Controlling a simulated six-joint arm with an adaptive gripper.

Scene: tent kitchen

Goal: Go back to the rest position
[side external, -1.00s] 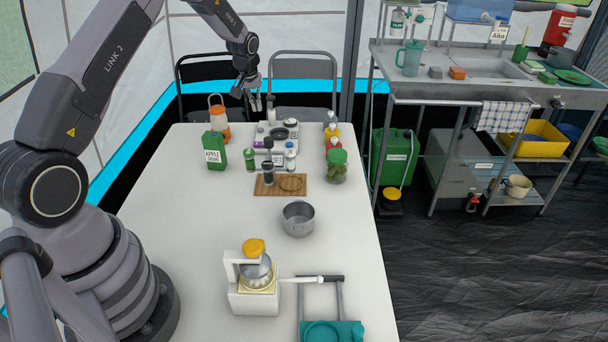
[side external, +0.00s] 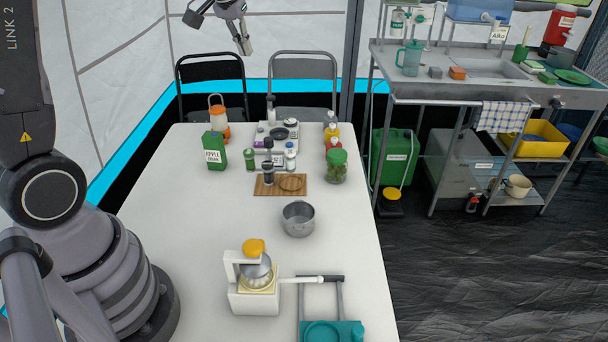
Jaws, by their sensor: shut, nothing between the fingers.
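My gripper (side external: 247,47) shows at the top of the side view, high above the far end of the white table (side external: 180,255). It is shut and empty, pointing down and slightly right. It hangs in front of the tent wall, above the folding chairs, and touches nothing. My upper arm stands nearly upright at the left edge, and part of the arm is out of the picture at the top.
At the table's far end stand a lantern (side external: 218,122), a green juice carton (side external: 215,152), bottles and a jar (side external: 337,166). A wooden board (side external: 264,190), a metal pot (side external: 299,219) and a white press (side external: 254,299) are nearer. A sink stand (side external: 450,95) is right.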

